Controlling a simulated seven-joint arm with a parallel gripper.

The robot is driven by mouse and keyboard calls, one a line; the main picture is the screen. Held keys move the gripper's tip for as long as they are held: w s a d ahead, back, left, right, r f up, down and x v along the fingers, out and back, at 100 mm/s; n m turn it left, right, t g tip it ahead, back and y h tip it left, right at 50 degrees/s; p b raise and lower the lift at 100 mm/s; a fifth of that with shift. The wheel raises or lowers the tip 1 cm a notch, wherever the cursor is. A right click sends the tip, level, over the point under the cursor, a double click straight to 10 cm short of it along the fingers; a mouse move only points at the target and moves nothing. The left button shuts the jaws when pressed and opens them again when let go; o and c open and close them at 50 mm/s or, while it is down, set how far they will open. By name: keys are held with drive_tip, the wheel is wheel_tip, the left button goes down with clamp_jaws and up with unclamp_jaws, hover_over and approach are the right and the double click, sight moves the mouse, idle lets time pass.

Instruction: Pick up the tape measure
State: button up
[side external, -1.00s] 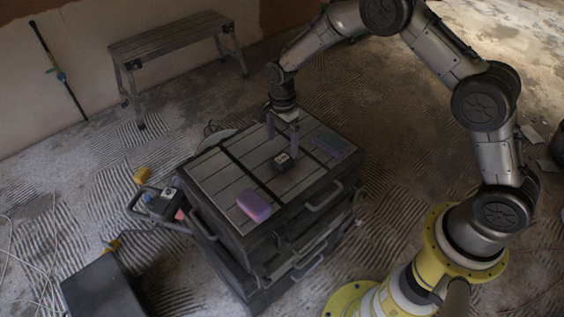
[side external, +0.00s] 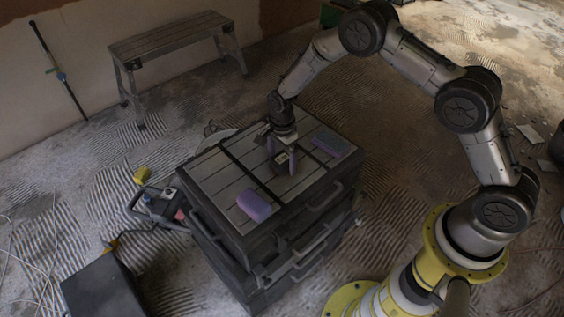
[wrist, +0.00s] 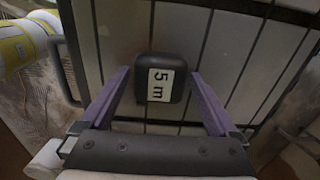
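The tape measure (wrist: 160,100) is a small dark block with rounded corners and a white "5 m" label. It lies on the slatted top of the toolbox stack (side external: 215,180); it also shows in the side view (side external: 281,161), partly covered by my gripper. My gripper (side external: 282,158) is low over the top, pointing down. In the wrist view my gripper (wrist: 160,74) has its two purple fingers apart, one on each side of the tape measure. A narrow gap shows on both sides, so nothing is gripped.
A purple sponge-like block (side external: 254,205) lies near the front edge of the top. A flat purple and grey-green item (side external: 333,145) lies toward the right. Handles stick out along the stack's side. A bench (side external: 170,40) stands at the back, and a dark box (side external: 103,290) at front left.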

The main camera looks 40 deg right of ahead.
drive_tip(key=shift+r, duration=0.1)
drive_tip(key=c, duration=1.3)
